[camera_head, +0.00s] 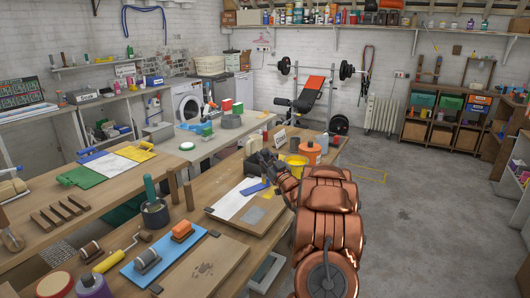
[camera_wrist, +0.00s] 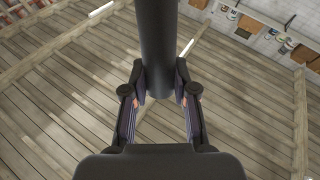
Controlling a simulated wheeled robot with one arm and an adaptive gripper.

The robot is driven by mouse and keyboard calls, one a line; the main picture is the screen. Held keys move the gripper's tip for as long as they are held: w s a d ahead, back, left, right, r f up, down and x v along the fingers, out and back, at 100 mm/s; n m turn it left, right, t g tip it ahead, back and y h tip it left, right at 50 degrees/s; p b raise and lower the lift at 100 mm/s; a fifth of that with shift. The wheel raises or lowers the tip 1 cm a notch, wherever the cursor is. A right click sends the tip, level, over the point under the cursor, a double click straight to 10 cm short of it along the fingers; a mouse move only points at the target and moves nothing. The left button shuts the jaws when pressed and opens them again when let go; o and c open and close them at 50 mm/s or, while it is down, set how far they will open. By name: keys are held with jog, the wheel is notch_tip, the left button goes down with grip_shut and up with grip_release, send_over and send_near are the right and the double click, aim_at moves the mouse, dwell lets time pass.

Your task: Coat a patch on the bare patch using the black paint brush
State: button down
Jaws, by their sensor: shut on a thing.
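My gripper (camera_head: 264,163) is at the end of my copper arm, above the back of the middle workbench. In the wrist view my gripper (camera_wrist: 160,84) is shut on a thick black cylinder, which looks like the handle of the black paint brush (camera_wrist: 157,40). Its bristles do not show. In the head view the brush cannot be made out against the dark gripper. I cannot tell which is the bare patch.
Behind the gripper stand a yellow pot (camera_head: 296,167) and an orange container (camera_head: 310,153). A blue mat (camera_head: 133,277) with sanding blocks and another wooden board (camera_head: 205,268) lie nearer. The floor (camera_head: 410,220) to the right is open. The wrist view mostly shows the plank ceiling (camera_wrist: 60,90).

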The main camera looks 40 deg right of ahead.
jog(key=shift+f, duration=0.3)
